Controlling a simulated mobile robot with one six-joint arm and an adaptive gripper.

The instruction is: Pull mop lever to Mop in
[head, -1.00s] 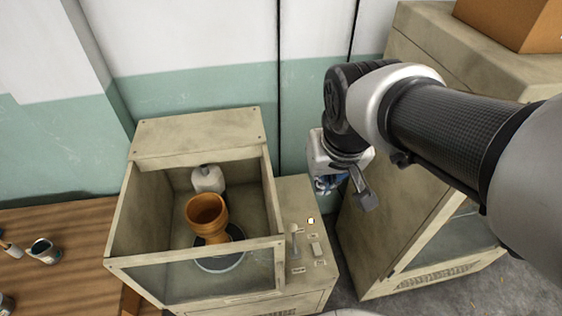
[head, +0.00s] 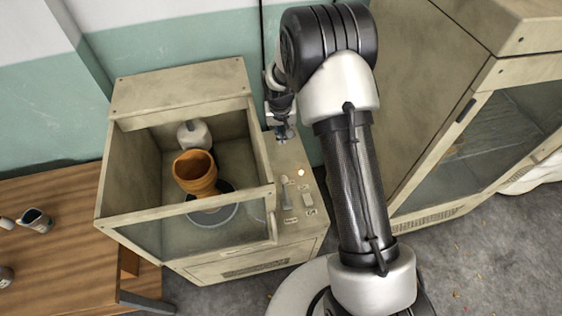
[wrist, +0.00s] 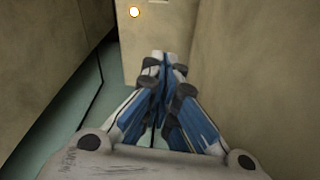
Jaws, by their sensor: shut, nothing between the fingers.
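The lever (head: 285,187), small and pale, stands on the control panel at the right side of the beige booth (head: 180,88) in the head view. It looks roughly upright, and the labels around it are too small to read. My gripper (head: 281,138) is over the rear end of this panel, behind the lever and apart from it. In the wrist view my gripper (wrist: 166,58) shows blue and grey fingers closed together with nothing between them. The lever is not clearly visible in the wrist view.
A lit round lamp (head: 301,173) and a switch (head: 308,200) sit beside the lever. An orange-brown goblet drum (head: 196,172) stands inside the booth. A tall beige cabinet (head: 410,110) stands close on the right. A wooden table (head: 60,220) is at the left.

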